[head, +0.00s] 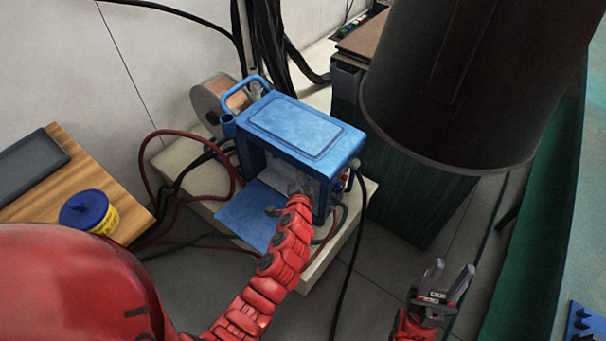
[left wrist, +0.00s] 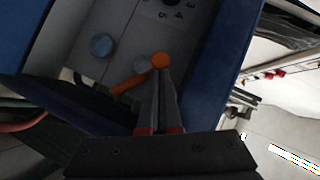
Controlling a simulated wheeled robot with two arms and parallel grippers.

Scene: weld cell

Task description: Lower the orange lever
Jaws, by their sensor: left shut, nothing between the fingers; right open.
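The orange lever (left wrist: 133,80) shows in the left wrist view on the grey front panel of the blue machine, with a round orange end (left wrist: 160,60). My left gripper (left wrist: 160,78) is shut and empty, its fingertips right by the round end; I cannot tell whether they touch it. In the head view the blue machine (head: 300,125) stands in the middle, and my left gripper (head: 297,188) is at its front opening, where the lever is hidden. My right gripper (head: 447,278) is open and empty at the lower right, apart from the machine.
A blue knob (left wrist: 101,45) sits beside the lever. A blue flap (head: 248,213) hangs open below the panel. Cables lie left of the machine, near a wooden table (head: 125,205) with a blue-lidded tub (head: 88,212). A large dark cylinder (head: 455,80) stands to the right.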

